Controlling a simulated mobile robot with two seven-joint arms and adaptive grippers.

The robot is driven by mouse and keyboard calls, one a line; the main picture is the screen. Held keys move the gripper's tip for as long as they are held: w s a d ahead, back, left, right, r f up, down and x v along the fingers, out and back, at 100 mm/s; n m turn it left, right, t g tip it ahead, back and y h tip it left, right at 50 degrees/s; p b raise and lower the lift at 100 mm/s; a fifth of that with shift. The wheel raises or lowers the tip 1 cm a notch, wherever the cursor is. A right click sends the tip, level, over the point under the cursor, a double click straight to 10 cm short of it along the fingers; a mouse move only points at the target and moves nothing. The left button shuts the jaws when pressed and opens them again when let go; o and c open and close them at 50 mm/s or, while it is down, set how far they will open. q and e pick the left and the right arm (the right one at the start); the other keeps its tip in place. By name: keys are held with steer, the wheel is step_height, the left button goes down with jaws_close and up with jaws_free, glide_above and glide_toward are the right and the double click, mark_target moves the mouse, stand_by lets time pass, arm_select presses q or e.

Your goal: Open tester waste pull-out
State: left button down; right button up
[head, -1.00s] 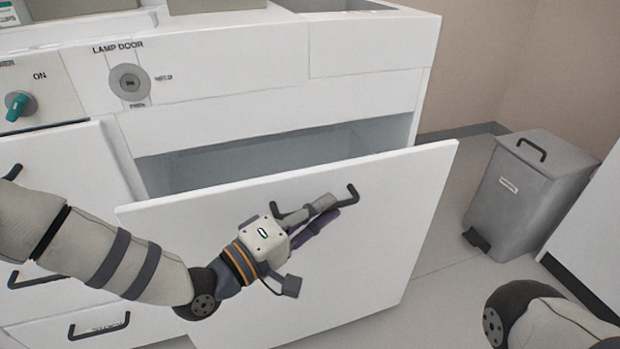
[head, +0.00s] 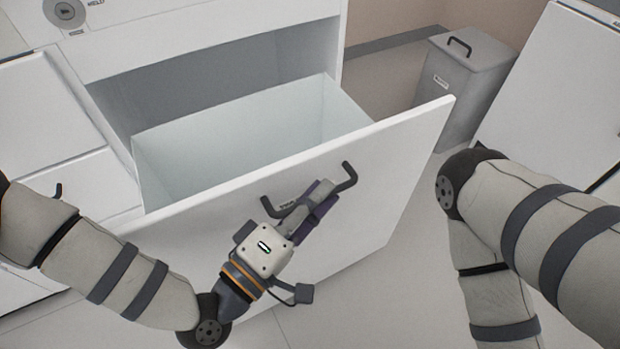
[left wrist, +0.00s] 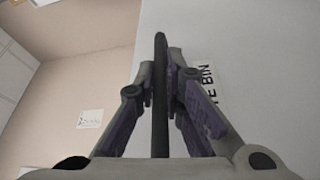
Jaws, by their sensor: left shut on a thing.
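The waste pull-out (head: 390,170) is a large white drawer front in the head view, standing well out from the cabinet with a pale, empty-looking bin (head: 240,130) open behind it. Its black bar handle (head: 349,178) is near the top of the front. My left gripper (head: 318,200) is shut on that handle. In the left wrist view the dark handle bar (left wrist: 160,85) runs between the two purple-padded fingers, beside a label (left wrist: 207,85) partly reading "BIN". My right gripper is out of view; only parts of the right arm show.
A grey lidded pedal bin (head: 450,90) stands on the floor behind and right of the drawer front. A white cabinet (head: 545,80) is at the far right. Closed drawers (head: 85,185) with black handles are at the left. Some floor shows between the front and my right arm.

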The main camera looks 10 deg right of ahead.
arm_select(q)
steer(key=shift+s, duration=0.1)
steer(key=c, duration=1.7)
jaws_free()
steer(key=v, duration=1.2)
